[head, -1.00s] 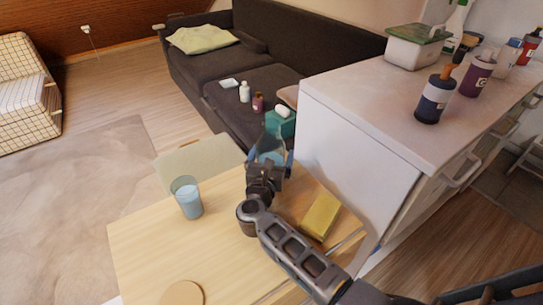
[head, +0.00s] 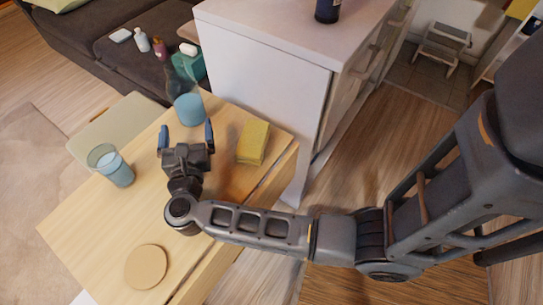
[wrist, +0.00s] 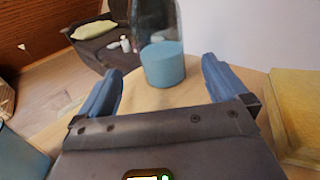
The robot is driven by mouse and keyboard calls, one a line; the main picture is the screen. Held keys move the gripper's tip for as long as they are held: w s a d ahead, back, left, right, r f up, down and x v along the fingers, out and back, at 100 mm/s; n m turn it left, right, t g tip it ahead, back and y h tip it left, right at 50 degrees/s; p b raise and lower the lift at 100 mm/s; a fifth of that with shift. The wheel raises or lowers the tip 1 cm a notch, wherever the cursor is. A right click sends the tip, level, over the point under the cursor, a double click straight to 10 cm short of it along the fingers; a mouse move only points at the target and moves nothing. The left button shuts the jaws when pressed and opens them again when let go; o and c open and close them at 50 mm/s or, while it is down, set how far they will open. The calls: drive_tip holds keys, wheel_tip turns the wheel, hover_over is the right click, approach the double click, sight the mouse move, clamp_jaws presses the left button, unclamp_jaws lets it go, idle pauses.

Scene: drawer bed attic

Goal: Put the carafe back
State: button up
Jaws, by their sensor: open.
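The carafe (head: 188,110) is clear glass with blue liquid in its lower part. It stands upright at the far corner of the light wooden table (head: 100,225). In the wrist view the carafe (wrist: 162,64) is straight ahead, its top cut off by the frame. My gripper (head: 187,132) is open and empty, its two blue fingers pointing at the carafe. The carafe is just beyond the fingertips, lined up between them; I see no contact. A round wooden coaster (head: 147,266) lies bare at the near end of the table.
A glass of blue liquid (head: 112,166) stands at the table's left edge. A yellow block (head: 253,142) lies right of my gripper. A white cabinet (head: 262,85) rises behind the table's right side. A pale stool (head: 118,130) stands beyond the left edge.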

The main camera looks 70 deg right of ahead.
drive_tip(key=shift+s, duration=0.1)
drive_tip(key=s+a+n+t, duration=0.1)
drive_tip(key=s+n, duration=0.1)
drive_tip(key=n, duration=0.1)
drive_tip(key=s+a+r+n+t+y, duration=0.1)
drive_tip(key=s+n+t, duration=0.1)
drive_tip(key=s+n, duration=0.1)
drive_tip(key=s+a+r+n+t, duration=0.1)
drive_tip(key=s+n, duration=0.2)
drive_tip(key=shift+s+a+r+n+t, duration=0.1)
drive_tip(key=shift+a+r+n+t, duration=0.05)
drive_tip(key=shift+r+n+t, duration=0.2)
drive_tip(key=s+a+r+m+y, duration=0.3)
drive_tip(key=s+m+y, duration=0.2)
drive_tip(key=s+m, duration=0.3)
drive_tip(key=s+a+r+m+t+y, duration=0.1)
drive_tip(key=s+a+r+m+y, duration=0.2)
drive_tip(key=s+m, duration=0.5)
drive_tip(key=s+a+r+m+y, duration=0.4)
drive_tip(key=s+m+y, duration=0.2)
drive_tip(key=m, duration=1.1)
drive_tip(key=shift+s+r+y, duration=0.15)
drive_tip(key=shift+s+y, duration=0.25)
drive_tip(key=shift+s, duration=0.7)
